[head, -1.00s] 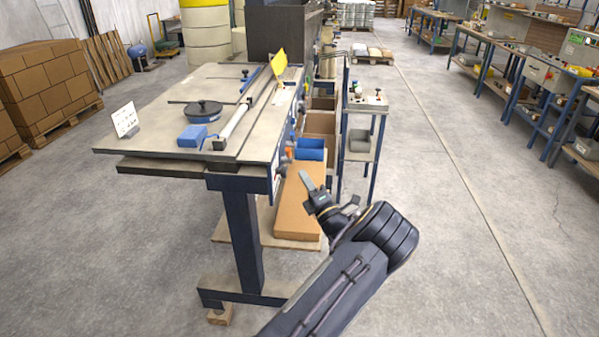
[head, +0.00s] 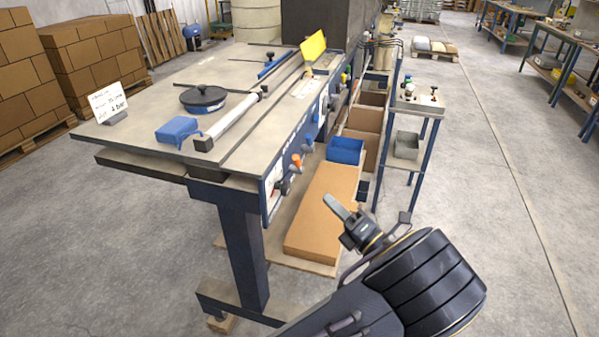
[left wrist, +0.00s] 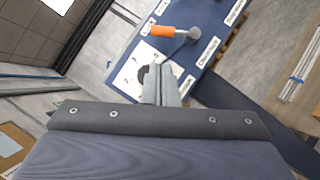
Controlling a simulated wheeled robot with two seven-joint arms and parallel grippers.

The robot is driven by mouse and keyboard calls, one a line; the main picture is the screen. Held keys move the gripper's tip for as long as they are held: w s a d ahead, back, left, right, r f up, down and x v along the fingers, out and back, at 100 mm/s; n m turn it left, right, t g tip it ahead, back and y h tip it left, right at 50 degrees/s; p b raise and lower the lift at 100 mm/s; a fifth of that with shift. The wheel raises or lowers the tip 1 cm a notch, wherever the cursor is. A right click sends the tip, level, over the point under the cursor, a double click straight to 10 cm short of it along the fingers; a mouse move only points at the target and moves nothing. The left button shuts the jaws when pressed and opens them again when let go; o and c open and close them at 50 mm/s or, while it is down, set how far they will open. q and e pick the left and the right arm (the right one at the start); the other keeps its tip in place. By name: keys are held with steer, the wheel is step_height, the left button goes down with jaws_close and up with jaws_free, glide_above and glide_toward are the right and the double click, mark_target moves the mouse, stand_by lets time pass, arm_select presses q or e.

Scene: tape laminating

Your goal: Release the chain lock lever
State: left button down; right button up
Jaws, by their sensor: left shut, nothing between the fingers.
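A lever with an orange handle (head: 297,161) sticks out of the blue panel (head: 277,172) on the table's front side; in the left wrist view the orange handle (left wrist: 163,31) points left from a grey round hub. A dark knob (head: 283,186) sits below it.
The table top (head: 160,132) carries a black round reel (head: 203,98), a blue block (head: 178,130) and a white sign (head: 108,101). A cardboard box (head: 322,212) lies on the lower shelf. A small stand (head: 425,105) stands to the right.

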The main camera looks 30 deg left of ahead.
arm_select(q)
steer(key=p+x, duration=0.1)
steer(key=x, duration=0.9)
steer(key=shift+r, duration=0.1)
